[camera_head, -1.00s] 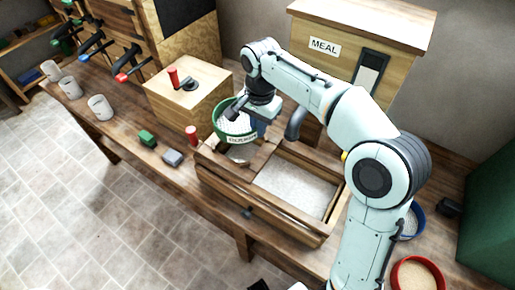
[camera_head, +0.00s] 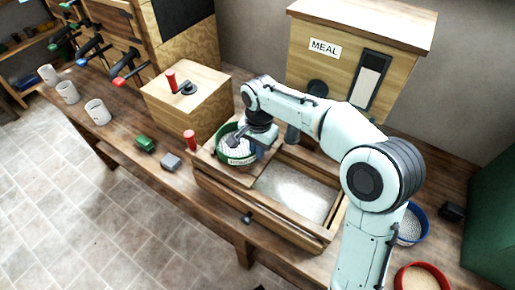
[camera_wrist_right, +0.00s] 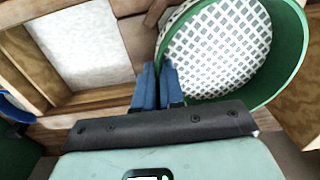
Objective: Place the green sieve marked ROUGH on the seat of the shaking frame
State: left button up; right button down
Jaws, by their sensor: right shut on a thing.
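The green sieve (camera_head: 222,148) has a white mesh and a pale label on its front, too small to read surely. It is at the left end of the wooden shaking frame (camera_head: 275,226); its base hides the seat, and I cannot tell if it rests there. My right gripper (camera_head: 259,150) is shut on the sieve's right rim. In the right wrist view, the blue fingers of the gripper (camera_wrist_right: 158,82) meet the edge of the sieve (camera_wrist_right: 289,75), mesh facing the camera. My left gripper is out of view.
A wooden box (camera_head: 187,100) with a red-handled crank stands behind left; the MEAL bin (camera_head: 330,75) stands behind. Blue (camera_head: 411,224) and red (camera_head: 420,277) round sieves lie at right. A green block (camera_head: 145,144), a grey block (camera_head: 171,162) and mugs (camera_head: 97,112) stand left.

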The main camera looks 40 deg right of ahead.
jog(key=c, duration=1.2)
grip_release()
jog(key=shift+f, duration=0.1)
jog(key=shift+c, duration=0.2)
jog(key=shift+r, duration=0.35)
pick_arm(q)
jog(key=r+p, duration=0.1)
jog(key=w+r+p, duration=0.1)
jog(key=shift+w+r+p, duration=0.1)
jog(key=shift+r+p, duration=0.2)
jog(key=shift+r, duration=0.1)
pick_arm(e)
notch_tip(320, 180, up, 12)
jog(key=shift+s, duration=0.2)
jog(key=shift+f, duration=0.2)
